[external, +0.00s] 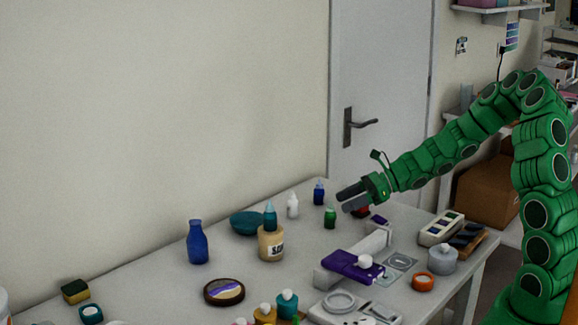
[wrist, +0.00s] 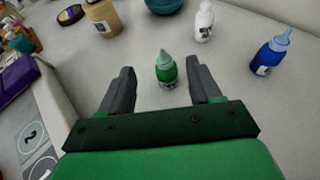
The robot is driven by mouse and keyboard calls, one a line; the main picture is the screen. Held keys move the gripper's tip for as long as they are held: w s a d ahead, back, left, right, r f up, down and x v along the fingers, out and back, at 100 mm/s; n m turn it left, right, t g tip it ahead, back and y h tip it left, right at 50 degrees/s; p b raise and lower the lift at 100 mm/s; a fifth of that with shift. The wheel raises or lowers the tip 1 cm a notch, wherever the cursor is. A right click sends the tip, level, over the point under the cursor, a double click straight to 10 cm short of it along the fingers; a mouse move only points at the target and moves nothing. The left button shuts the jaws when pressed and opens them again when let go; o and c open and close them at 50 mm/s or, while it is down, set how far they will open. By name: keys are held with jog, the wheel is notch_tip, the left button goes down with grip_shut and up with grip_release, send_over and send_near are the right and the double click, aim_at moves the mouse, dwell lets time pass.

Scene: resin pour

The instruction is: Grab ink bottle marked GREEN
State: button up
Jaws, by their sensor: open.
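The green ink bottle (wrist: 166,71) stands upright on the table in the wrist view, with a pale green nozzle and a small label low on its front. It also shows in the external view (external: 330,218). My gripper (wrist: 162,80) is open, with one dark finger on each side of the bottle in the wrist view. In the external view my gripper (external: 349,200) is just right of the bottle. I cannot tell how far the fingertips are from it. The label is too small to read.
A blue bottle (wrist: 269,54) and a white bottle (wrist: 204,21) stand near the green one. A tan jar (wrist: 102,19) and a teal bowl (external: 246,223) are farther left. A purple object (external: 352,266) lies on the table (external: 165,285) toward the front.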

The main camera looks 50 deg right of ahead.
aim_at(336, 212)
jog(key=shift+f, duration=0.5)
jog(key=shift+x, duration=1.25)
jog(key=shift+d+f+x, duration=0.1)
jog(key=shift+f+x, duration=0.05)
jog(key=shift+x, duration=0.7)
jog(key=shift+d+f+x, duration=0.1)
jog(key=shift+f+x, duration=0.1)
jog(key=shift+x, duration=1.6)
jog(key=shift+c, duration=0.2)
jog(key=c, duration=1)
